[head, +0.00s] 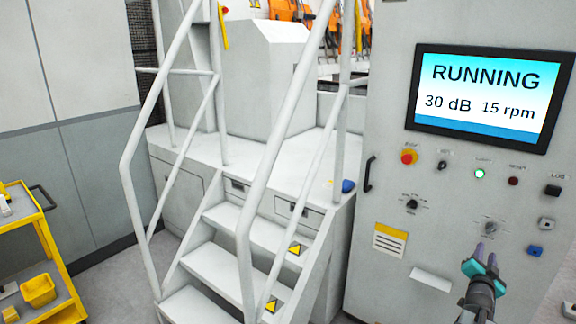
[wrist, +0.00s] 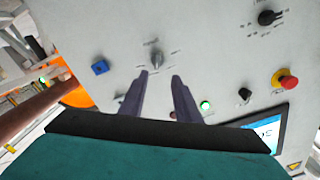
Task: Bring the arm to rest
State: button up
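My gripper (head: 484,252) is raised at the lower right in the head view, in front of the grey control panel (head: 392,145). In the wrist view its two dark fingers (wrist: 160,76) stand apart with nothing between them. The rotary knob (head: 490,228) is just beyond the fingertips. It also shows in the wrist view (wrist: 156,58), with a visible gap between it and the fingers. The teal body of my gripper fills the bottom of the wrist view.
The panel's screen (head: 487,95) reads RUNNING, 30 dB, 15 rpm. A red stop button (head: 409,157), a lit green button (head: 479,174) and a blue switch (head: 535,251) are on the panel. White stairs with rails (head: 250,228) and a yellow cart (head: 45,240) stand left.

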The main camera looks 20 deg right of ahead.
jog(key=w+a+f+n+t+y, duration=0.1)
jog(key=w+a+f+n+y, duration=0.15)
jog(key=w+a+f, duration=0.55)
jog(key=w+a+f+n+t+y, duration=0.1)
jog(key=w+a+f+t+y, duration=0.2)
jog(key=w+a, duration=0.85)
jog(key=a+f+n+g+y, duration=0.2)
jog(key=a+f+y, duration=0.1)
jog(key=a+f, duration=0.85)
jog(key=a+f+n+g+y, duration=0.2)
jog(key=a+f, duration=0.7)
jog(key=a, duration=0.6)
jog(key=s+a+f+n+g+y, duration=0.35)
jog(key=s+a+f+g, duration=0.35)
jog(key=s+a+f, duration=0.95)
jog(key=s+a+n+g, duration=0.2)
jog(key=s+n+g, duration=0.1)
jog(key=s, duration=0.8)
jog(key=s+a+r+n+g, duration=0.1)
jog(key=s+a+n+g, duration=0.2)
jog(key=s+g, duration=0.3)
jog(key=s, duration=0.5)
jog(key=shift+s+a+y, duration=0.25)
jog(key=shift+s+y, duration=0.05)
jog(key=shift+s, duration=0.05)
